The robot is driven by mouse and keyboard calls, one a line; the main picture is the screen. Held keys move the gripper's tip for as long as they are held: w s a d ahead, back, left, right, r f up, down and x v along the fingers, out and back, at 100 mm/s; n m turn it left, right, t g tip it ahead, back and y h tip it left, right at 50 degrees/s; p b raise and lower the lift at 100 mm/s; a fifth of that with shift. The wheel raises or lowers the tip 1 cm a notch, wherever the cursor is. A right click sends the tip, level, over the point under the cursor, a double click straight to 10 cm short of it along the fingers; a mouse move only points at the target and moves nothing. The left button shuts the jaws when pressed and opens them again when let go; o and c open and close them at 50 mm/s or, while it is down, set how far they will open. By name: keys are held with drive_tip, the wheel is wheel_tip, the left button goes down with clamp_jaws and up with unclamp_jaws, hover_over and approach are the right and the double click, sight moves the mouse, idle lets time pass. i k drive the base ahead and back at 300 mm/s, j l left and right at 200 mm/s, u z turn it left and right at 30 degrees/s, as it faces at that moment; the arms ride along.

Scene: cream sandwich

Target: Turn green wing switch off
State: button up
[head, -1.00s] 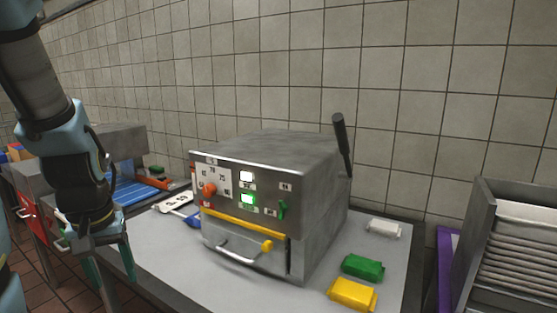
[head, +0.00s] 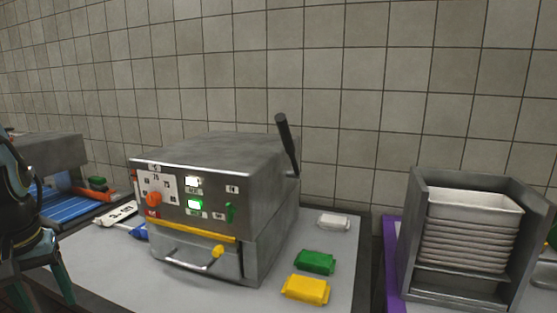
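The green wing switch (head: 230,212) is on the right part of the front panel of a grey metal machine (head: 221,153). Its wing stands roughly upright. A lit green light (head: 194,205) and a lit white light (head: 192,182) are to its left. An orange knob (head: 154,198) is further left. My gripper (head: 48,300) is at the lower left edge, partly cut off, well to the left of the machine and away from the switch. Its teal fingers are apart, with nothing seen between them.
A black lever (head: 287,143) rises from the machine's right side. A yellow packet (head: 305,289), a green packet (head: 315,262) and a white packet (head: 333,221) lie right of it. A rack of white trays (head: 468,228) stands at right.

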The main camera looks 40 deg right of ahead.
sight(232, 211)
drive_tip(key=k+j+u, duration=0.6)
drive_tip(key=k, duration=0.2)
